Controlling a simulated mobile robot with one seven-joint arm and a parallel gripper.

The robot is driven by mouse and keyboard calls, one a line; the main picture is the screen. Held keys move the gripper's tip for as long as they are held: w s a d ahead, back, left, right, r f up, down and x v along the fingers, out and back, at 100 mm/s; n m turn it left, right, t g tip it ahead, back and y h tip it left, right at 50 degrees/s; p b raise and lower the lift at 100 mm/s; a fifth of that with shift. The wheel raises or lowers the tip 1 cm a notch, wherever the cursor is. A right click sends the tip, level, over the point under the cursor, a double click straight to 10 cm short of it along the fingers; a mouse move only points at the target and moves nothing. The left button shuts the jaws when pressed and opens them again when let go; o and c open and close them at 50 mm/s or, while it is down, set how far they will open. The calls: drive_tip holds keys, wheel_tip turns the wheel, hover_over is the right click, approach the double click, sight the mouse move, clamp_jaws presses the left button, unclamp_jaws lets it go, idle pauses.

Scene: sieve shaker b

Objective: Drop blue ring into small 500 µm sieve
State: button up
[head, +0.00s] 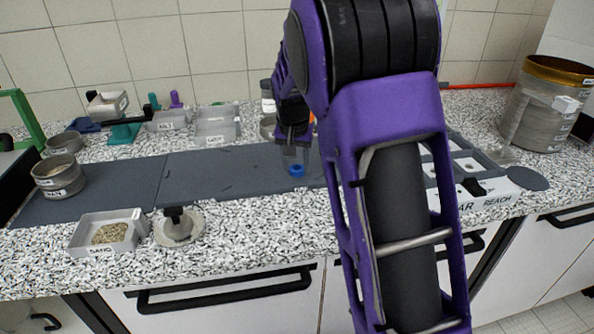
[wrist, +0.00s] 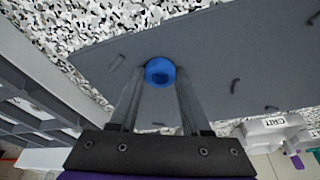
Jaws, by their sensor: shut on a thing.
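My gripper (head: 295,160) is shut on the blue ring (head: 296,171) above the dark grey mat. In the wrist view, the blue ring (wrist: 160,64) sits between the two fingertips of my gripper (wrist: 159,78), with the mat beyond it. Small round metal sieves stand at the left in the head view: a near sieve (head: 58,182) on the mat and a farther sieve (head: 64,143) behind it. Both are well left of my gripper. Their labels are too small to read, so I cannot tell which is 500 µm.
The grey mat (head: 225,178) is mostly clear between ring and sieves. A sand tray (head: 82,238) and a round pan with a brush (head: 178,225) stand at the front. Labelled trays (head: 215,130) stand behind. A large sieve stack (head: 540,110) and a compartment tray (head: 490,195) are right.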

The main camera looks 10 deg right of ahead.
sight(297, 169)
clamp_jaws()
drive_tip(key=shift+r, duration=0.1)
wheel_tip(297, 169, up, 10)
drive_tip(key=p, duration=0.2)
